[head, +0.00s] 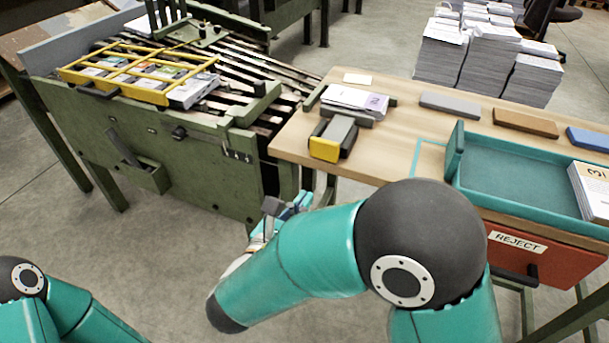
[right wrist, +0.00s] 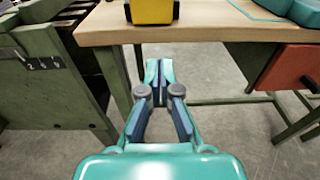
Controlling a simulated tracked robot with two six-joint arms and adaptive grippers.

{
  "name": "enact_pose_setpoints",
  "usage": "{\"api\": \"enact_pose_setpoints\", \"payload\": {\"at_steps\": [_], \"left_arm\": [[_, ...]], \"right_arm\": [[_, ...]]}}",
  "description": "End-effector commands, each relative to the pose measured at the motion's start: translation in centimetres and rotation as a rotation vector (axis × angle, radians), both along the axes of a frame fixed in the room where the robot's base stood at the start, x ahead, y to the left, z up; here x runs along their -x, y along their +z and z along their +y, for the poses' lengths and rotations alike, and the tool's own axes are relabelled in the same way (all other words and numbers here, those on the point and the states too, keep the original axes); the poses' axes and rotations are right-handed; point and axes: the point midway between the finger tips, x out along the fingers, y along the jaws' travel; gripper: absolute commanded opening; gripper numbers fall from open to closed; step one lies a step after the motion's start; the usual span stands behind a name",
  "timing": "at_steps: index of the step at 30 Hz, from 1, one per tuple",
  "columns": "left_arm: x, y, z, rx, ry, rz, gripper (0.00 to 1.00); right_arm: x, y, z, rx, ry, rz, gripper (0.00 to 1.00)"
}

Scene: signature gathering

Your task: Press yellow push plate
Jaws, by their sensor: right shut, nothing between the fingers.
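The yellow push plate (head: 324,149) is the front face of a small dark grey block on the wooden table (head: 385,165), near its left front corner. It also shows at the top of the right wrist view (right wrist: 152,11), cut off by the frame edge. My right gripper (head: 290,205) is shut and empty, in front of and below the table's edge, apart from the plate. Its fingertips (right wrist: 158,70) meet in the right wrist view, pointing toward the table edge under the plate. My right arm hides part of the gripper in the head view. My left gripper is out of view.
A stack of printed sheets (head: 355,100) lies behind the block. A green slatted machine (head: 150,160) with a yellow frame (head: 110,85) stands left. A teal tray (head: 510,160) sits right, above a red REJECT drawer (head: 545,265). Open floor lies below the gripper.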

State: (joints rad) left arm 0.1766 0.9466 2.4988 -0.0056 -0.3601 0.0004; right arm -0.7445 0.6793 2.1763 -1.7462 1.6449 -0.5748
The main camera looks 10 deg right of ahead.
Motion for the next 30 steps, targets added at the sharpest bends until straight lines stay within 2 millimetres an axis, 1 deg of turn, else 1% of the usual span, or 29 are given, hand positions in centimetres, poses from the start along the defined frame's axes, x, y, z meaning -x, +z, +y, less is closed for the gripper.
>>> {"api": "enact_pose_setpoints", "payload": {"at_steps": [1,2,3,4,5,6,8,9,11,12,14,15,17,18,19,21,24,27,30], "left_arm": [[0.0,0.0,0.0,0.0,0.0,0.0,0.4],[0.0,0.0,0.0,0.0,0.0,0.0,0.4],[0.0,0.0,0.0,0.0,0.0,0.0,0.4],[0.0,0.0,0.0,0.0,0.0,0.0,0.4],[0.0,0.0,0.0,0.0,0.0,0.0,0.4],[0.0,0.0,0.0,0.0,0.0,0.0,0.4],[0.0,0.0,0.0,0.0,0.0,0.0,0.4],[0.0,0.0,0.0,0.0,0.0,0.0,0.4],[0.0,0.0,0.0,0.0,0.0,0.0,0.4],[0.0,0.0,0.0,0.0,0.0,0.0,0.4],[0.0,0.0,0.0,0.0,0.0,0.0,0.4],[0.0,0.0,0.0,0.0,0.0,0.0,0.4],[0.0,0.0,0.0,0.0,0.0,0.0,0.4],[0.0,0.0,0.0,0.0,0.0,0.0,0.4],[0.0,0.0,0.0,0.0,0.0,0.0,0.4],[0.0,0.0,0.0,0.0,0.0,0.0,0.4],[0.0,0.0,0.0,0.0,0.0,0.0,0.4],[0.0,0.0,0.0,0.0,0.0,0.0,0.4],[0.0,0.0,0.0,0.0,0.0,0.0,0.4]], "right_arm": [[0.2,-2.3,-1.2,-0.036,-0.035,0.066,0.0],[0.6,-4.1,-2.0,-0.068,-0.063,0.113,0.0],[1.3,-6.7,-3.2,-0.123,-0.109,0.186,0.0],[2.1,-9.0,-4.2,-0.176,-0.153,0.246,0.0],[3.2,-11.4,-5.1,-0.236,-0.206,0.311,0.0],[5.2,-14.8,-6.3,-0.33,-0.291,0.397,0.0],[9.0,-19.7,-7.4,-0.498,-0.447,0.516,0.0],[11.8,-22.7,-7.5,-0.624,-0.569,0.581,0.0],[16.1,-26.3,-6.7,-0.828,-0.773,0.645,0.0],[18.5,-28.1,-5.7,-0.964,-0.918,0.663,0.0],[21.3,-30.1,-3.6,-1.169,-1.147,0.646,0.0],[22.3,-31.1,-2.2,-1.299,-1.301,0.603,0.0],[22.9,-32.3,-0.3,-1.478,-1.522,0.5,0.0],[22.8,-32.9,0.6,-1.58,-1.659,0.406,0.0],[22.4,-33.4,1.0,-1.648,-1.753,0.326,0.0],[21.3,-34.3,1.2,-1.774,-1.937,0.124,0.0],[19.8,-35.5,0.3,-1.883,-2.115,-0.159,0.0],[18.7,-36.3,-1.0,-1.933,-2.205,-0.37,0.0],[18.3,-36.7,-1.9,-1.95,-2.24,-0.478,0.0]]}}
